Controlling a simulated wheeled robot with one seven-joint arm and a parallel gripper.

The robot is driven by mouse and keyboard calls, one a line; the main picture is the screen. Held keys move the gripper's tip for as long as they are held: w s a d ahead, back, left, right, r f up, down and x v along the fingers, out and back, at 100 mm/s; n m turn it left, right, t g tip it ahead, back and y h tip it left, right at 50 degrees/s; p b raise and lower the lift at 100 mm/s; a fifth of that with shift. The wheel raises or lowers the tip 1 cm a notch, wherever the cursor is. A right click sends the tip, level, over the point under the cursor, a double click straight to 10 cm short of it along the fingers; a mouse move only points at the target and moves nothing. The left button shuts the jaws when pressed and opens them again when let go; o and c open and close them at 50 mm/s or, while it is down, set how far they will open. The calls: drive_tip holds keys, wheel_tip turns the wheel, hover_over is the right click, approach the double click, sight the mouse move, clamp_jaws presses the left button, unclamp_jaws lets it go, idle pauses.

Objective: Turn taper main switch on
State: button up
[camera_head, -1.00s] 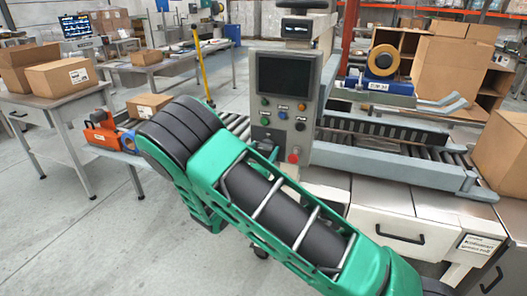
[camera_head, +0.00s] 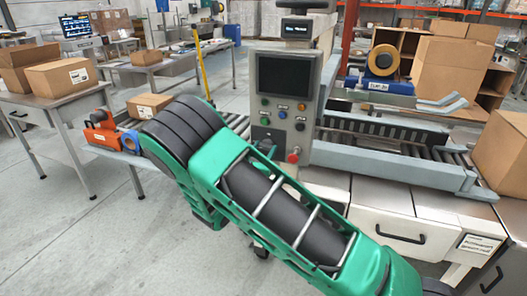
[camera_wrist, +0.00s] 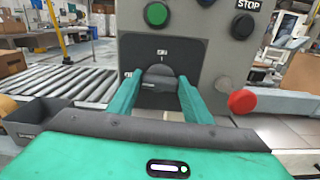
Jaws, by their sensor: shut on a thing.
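The control panel (camera_head: 287,92) is a grey upright box with a dark screen, coloured buttons and a red knob on its lower right side. In the wrist view, the main switch (camera_wrist: 160,79) is a dark rotary knob on a black plate with small white markings. My gripper (camera_wrist: 160,90) has its two green fingers on either side of this knob, shut on it. The knob's exact angle is hard to tell. In the head view my green arm hides most of the gripper, low on the panel.
The red knob (camera_wrist: 242,101) sticks out just right of my fingers. A green button (camera_wrist: 156,14) is above the switch. A roller conveyor (camera_wrist: 70,82) lies to the left. The taper (camera_head: 383,75) stands right of the panel, with a cardboard box (camera_head: 502,150) at the far right.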

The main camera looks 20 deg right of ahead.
drive_tip(key=m, duration=0.4)
drive_tip(key=shift+m, duration=0.3)
drive_tip(key=m, duration=0.9)
drive_tip(key=shift+s+d+f, duration=0.1)
drive_tip(key=shift+f, duration=0.05)
drive_tip(key=shift+f+m, duration=0.15)
drive_tip(key=shift+m, duration=1.65)
drive_tip(key=shift+f, duration=0.1)
drive_tip(key=o, duration=1.1)
drive_tip(key=shift+c, duration=0.2)
drive_tip(key=shift+s, duration=0.1)
